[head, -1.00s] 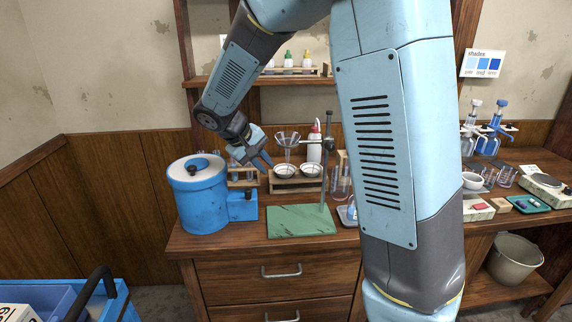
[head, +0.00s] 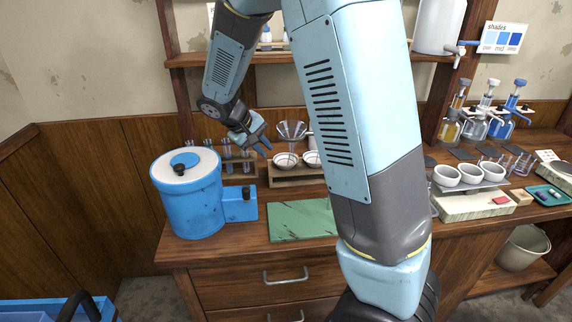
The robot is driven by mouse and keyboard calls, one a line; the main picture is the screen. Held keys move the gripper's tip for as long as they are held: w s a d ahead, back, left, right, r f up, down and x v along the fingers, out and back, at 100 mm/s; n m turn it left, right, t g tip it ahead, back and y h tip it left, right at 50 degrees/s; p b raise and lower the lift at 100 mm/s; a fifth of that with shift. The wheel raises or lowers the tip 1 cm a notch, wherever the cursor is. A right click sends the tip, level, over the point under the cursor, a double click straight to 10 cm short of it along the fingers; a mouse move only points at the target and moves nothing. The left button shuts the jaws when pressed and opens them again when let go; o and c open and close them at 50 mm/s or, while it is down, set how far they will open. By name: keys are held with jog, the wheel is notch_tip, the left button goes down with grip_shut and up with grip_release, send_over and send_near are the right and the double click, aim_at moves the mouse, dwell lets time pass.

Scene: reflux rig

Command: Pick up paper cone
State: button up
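Two white, round-rimmed cones sit side by side in a low wooden rack (head: 293,180) on the bench, in the head view. The left one is a white paper cone (head: 285,160). The right one (head: 312,158) is partly hidden behind my arm. A clear glass funnel (head: 292,130) stands just behind them. My gripper (head: 265,147) hangs above and to the left of the left cone, pointing down and right. Its blue fingers look apart with nothing between them. It appears clear of the cones.
A blue lidded drum (head: 188,200) stands at the left, with test tubes (head: 227,155) behind it. A green mat (head: 300,222) lies in front of the rack. White cups (head: 470,174) and pump bottles (head: 475,122) stand at the right. My arm hides the bench middle.

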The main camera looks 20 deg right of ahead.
aim_at(274, 170)
jog(key=shift+x, duration=3.75)
jog(key=shift+a+f, duration=0.1)
grip_shut()
